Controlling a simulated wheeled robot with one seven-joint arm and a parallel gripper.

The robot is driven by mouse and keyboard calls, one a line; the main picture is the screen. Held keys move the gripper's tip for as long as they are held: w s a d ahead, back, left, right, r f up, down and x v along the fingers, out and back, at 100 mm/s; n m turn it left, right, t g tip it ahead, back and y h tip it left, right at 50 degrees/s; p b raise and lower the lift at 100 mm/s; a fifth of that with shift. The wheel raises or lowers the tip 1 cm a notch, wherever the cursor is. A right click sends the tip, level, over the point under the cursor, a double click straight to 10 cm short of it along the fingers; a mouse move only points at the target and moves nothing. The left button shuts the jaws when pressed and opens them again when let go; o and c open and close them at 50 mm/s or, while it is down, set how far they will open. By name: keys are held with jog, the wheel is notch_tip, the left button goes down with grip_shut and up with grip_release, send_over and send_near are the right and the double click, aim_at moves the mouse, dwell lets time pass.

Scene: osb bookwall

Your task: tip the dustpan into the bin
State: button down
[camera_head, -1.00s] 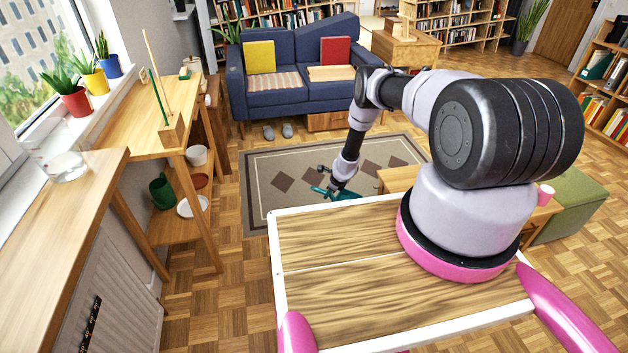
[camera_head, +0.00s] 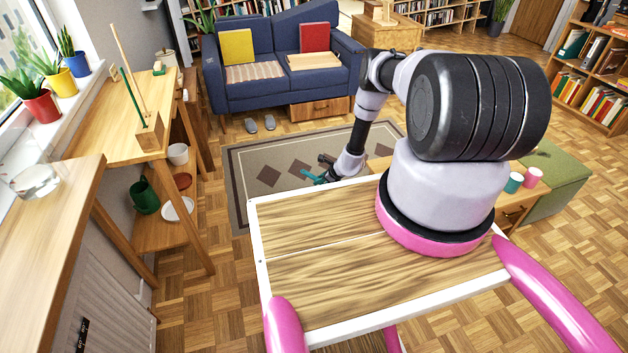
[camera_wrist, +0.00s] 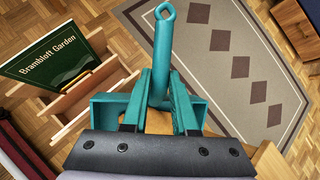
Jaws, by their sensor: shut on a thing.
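A teal dustpan (camera_head: 313,177) hangs from my gripper (camera_head: 326,161) beyond the far edge of my wooden deck, above the floor near the rug. In the wrist view its round handle (camera_wrist: 165,50), with a ring at the end, points away from me between the fingers of my gripper (camera_wrist: 160,88). My gripper is shut on the dustpan. The inside of the pan and anything lying in it cannot be made out. I cannot make out a bin in either view.
A patterned rug (camera_head: 250,165) lies before a blue sofa (camera_head: 275,70). A wooden rack holding a green book (camera_wrist: 50,60) is at left in the wrist view. A bench (camera_head: 115,130) lines the left wall. A green ottoman (camera_head: 550,175) stands right. Parquet between bench and deck is clear.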

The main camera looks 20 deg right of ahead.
jog(key=s+d+r+t+y, duration=0.2)
jog(key=s+d+t+y, duration=0.2)
jog(key=s+d, duration=0.2)
jog(key=shift+s+d+r+m+t, duration=0.25)
jog(key=shift+s+d+m+t, duration=0.1)
jog(key=shift+d, duration=0.45)
dwell(0.7)
